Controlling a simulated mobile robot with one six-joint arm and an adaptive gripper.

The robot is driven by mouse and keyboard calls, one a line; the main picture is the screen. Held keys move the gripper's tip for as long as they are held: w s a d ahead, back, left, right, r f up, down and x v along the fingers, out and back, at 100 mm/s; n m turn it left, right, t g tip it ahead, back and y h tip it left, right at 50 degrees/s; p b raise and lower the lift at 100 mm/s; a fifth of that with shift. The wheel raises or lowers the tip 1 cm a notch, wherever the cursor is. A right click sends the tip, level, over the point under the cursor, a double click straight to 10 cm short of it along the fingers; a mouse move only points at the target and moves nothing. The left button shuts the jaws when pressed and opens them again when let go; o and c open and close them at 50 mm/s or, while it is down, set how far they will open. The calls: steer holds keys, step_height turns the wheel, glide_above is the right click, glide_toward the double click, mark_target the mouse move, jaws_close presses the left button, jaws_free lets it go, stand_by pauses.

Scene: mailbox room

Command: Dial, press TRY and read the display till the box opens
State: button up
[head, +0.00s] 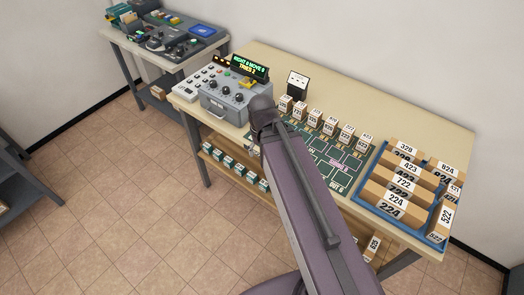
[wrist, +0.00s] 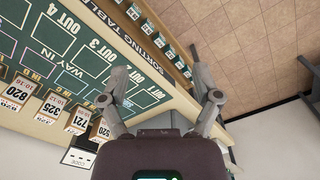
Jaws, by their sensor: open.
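The grey box (head: 236,102) stands on the left end of the long table, its lid down. Several dark round dials show on its upper face, too small to read. A yellow part (head: 247,84) sits at its right; I cannot tell whether it is TRY. The display (head: 249,68) behind the box has green text, seemingly "RIGHT 0 MOVE 0", and a yellow line beginning "TRIES", its number unclear. My gripper (wrist: 165,96) is open and empty in the wrist view, by the table's front edge. In the head view my arm mostly hides it, right of the box.
A green sorting mat (head: 325,152) covers the middle table, with several small labelled boxes (head: 330,124) along its back. A blue tray (head: 428,237) of numbered cartons stands at right. A black-framed card (head: 298,82) stands at the back. A second table (head: 165,60) with devices stands at left.

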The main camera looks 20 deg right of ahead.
jaws_close()
stand_by(1.4)
